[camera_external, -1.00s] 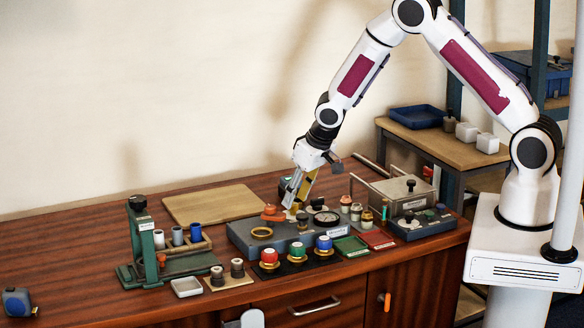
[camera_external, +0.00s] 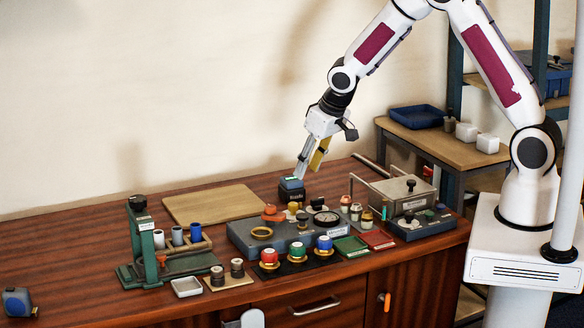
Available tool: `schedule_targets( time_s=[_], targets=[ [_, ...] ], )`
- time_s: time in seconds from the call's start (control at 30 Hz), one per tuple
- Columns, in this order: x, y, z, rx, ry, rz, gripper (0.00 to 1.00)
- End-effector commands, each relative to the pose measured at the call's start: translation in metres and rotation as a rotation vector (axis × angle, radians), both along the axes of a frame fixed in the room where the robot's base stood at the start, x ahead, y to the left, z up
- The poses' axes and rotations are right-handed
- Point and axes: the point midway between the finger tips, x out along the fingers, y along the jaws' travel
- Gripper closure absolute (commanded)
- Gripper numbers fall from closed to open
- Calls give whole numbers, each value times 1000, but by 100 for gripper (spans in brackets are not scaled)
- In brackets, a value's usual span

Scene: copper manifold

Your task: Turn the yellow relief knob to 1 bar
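The grey manifold block (camera_external: 245,240) sits mid-bench. A small yellow knob (camera_external: 293,207), likely the relief knob, stands near its back edge beside the orange valve handle (camera_external: 272,213). A round gauge (camera_external: 326,218) is on the right of the block. Knob setting and gauge reading are too small to read. My gripper (camera_external: 304,175) points down behind the manifold, apart from the yellow knob. Its tips are at or just above a dark block with a blue top (camera_external: 291,184); contact is unclear. I cannot tell how far its fingers are apart.
Red (camera_external: 269,256), green (camera_external: 297,250) and blue (camera_external: 323,244) knobs stand in front. Small fittings (camera_external: 356,212) and green (camera_external: 350,246) and red (camera_external: 378,239) trays are right. A green press (camera_external: 140,240) stands left. A bare wooden board (camera_external: 212,203) lies behind.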

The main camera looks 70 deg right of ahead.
Motion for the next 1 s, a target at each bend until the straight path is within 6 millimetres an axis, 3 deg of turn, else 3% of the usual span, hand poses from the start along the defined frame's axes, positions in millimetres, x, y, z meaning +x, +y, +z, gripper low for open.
schedule_targets(
  time_s=[0.57,1.0],
  targets=[
    [-1,1,4,0,1,-2,65],
    [8,2,-20,-1,8,-115,65]
  ],
)
